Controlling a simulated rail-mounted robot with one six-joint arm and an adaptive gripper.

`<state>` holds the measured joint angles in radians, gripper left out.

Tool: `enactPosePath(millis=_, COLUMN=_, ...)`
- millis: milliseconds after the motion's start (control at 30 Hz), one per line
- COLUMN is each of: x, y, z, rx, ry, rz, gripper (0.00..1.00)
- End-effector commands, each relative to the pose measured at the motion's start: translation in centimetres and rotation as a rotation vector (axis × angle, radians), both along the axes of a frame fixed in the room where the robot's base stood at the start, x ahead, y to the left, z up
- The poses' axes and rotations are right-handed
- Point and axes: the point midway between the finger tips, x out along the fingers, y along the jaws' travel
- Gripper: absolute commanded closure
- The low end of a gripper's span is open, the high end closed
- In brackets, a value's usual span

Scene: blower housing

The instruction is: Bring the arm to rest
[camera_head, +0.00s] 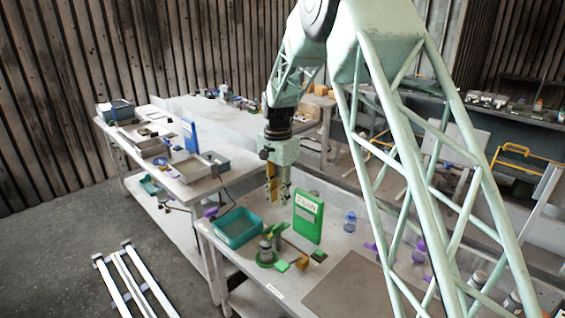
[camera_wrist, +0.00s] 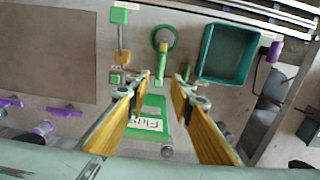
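My gripper (camera_head: 278,192) hangs pointing down from my pale green arm, above the workbench (camera_head: 335,248). In the wrist view my gripper (camera_wrist: 164,82) shows two yellow-padded fingers spread apart, with nothing held between them. A green sign with a white label (camera_head: 308,217) stands on the bench below and right of the gripper. In the wrist view the sign (camera_wrist: 152,112) shows through the gap between the fingers, apparently well below them.
A teal bin (camera_head: 238,228) and a green ring-based fixture (camera_head: 266,254) stand near the gripper. A blue-capped bottle (camera_head: 349,222) is to the right, beyond a brown mat (camera_head: 350,293). Another cluttered table (camera_head: 185,172) stands left. The air around the gripper looks clear.

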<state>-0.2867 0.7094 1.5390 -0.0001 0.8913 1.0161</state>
Motion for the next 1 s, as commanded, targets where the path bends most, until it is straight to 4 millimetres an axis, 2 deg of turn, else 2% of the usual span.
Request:
enactPosePath(millis=167, x=-0.7, y=-0.8, z=1.6, rx=0.003, ry=-0.008, rz=0.014, gripper=0.79)
enactPosePath(millis=367, x=-2.3, y=-2.3, z=4.5, rx=0.006, ry=-0.023, rz=0.045, gripper=0.79)
enactPosePath(millis=1000, x=-9.6, y=-8.0, z=14.2, rx=0.011, ry=-0.079, rz=0.166, gripper=0.79)
